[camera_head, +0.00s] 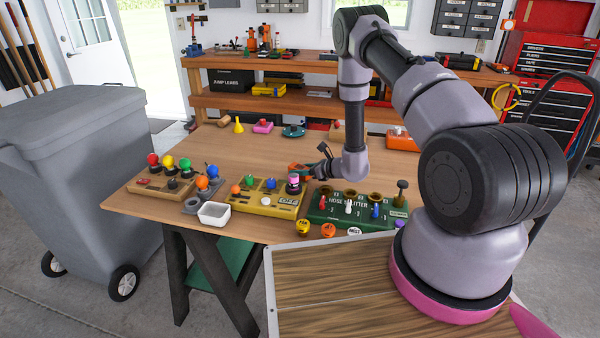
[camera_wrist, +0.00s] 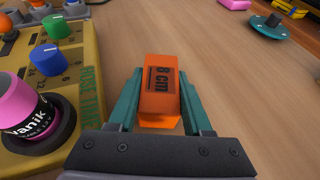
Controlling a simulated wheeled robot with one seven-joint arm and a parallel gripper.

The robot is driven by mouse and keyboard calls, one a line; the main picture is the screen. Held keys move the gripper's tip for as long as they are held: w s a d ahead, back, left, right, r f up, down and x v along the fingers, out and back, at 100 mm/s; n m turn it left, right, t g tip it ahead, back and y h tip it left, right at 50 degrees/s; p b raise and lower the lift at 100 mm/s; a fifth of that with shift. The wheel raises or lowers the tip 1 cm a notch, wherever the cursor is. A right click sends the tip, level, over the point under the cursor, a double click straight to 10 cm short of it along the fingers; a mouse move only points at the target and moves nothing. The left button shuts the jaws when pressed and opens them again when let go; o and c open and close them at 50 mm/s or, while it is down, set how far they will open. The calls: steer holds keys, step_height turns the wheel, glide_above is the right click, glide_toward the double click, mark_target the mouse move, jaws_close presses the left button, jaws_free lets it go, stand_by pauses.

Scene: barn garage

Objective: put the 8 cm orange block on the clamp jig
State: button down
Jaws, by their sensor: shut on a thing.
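The orange block (camera_wrist: 160,108), marked "8 cm", is in the wrist view between the two teal fingers of my gripper (camera_wrist: 160,80), which is shut on it. In the head view my gripper (camera_head: 304,171) is low over the wooden workbench, just behind the yellow and green panels. I cannot tell whether the block touches the bench top. No thing is clearly recognisable as the clamp jig. A wooden piece with a red knob (camera_head: 338,132) stands at the back of the bench, partly hidden by my arm.
A yellow panel (camera_head: 262,204) and a green panel (camera_head: 325,213) with knobs line the front edge. A white tray (camera_head: 213,214) is front left. A teal disc with a post (camera_head: 293,131), pink piece (camera_head: 263,127) and yellow cone (camera_head: 238,125) stand farther back. The middle bench is clear.

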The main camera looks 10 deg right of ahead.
steer(key=shift+f, duration=0.35)
steer(key=shift+f, duration=0.2)
steer(key=shift+c, duration=1.6)
jaws_free()
steer(key=shift+r, duration=0.1)
